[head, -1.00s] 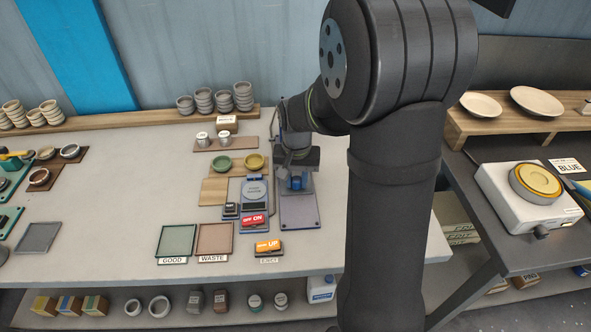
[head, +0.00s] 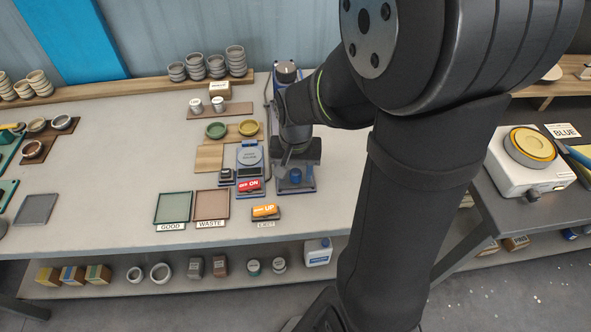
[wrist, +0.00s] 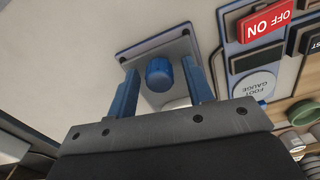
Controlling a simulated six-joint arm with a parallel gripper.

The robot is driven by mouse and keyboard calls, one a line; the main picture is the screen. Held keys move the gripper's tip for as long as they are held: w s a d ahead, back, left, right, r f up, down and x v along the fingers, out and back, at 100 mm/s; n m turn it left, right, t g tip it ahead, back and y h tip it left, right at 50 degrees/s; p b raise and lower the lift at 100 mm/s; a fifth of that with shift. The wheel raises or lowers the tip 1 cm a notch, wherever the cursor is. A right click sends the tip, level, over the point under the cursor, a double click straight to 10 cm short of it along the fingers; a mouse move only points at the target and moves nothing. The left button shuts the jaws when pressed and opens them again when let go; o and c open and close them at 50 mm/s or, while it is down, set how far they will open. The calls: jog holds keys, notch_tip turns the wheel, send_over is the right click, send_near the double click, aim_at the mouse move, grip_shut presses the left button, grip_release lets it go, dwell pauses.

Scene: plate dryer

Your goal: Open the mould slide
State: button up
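The mould slide shows as a round blue knob (head: 295,176) over a grey base plate (head: 308,188), close to the plate's front edge. In the wrist view the knob (wrist: 159,73) stands between the two blue fingers of my gripper (wrist: 160,67), with a visible gap on each side. The gripper is open and pointed down around the knob. In the head view my gripper (head: 296,163) is just behind and above the knob, and its fingers are hard to make out. The rest of the slide and mould is hidden behind my gripper and arm.
Left of the plate are a red ON switch (head: 249,186), a foot gauge (head: 250,155) and an orange UP eject switch (head: 265,211). The GOOD tray (head: 159,221) and WASTE tray (head: 197,210) lie further left. The bench front between trays and left-hand fixtures is clear.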

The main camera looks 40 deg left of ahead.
jog(key=shift+r, duration=0.1)
notch_tip(320, 180, up, 17)
dwell(0.6)
dwell(0.4)
notch_tip(320, 180, down, 17)
jog(key=shift+f, duration=0.15)
jog(key=shift+w+a, duration=0.1)
dwell(0.4)
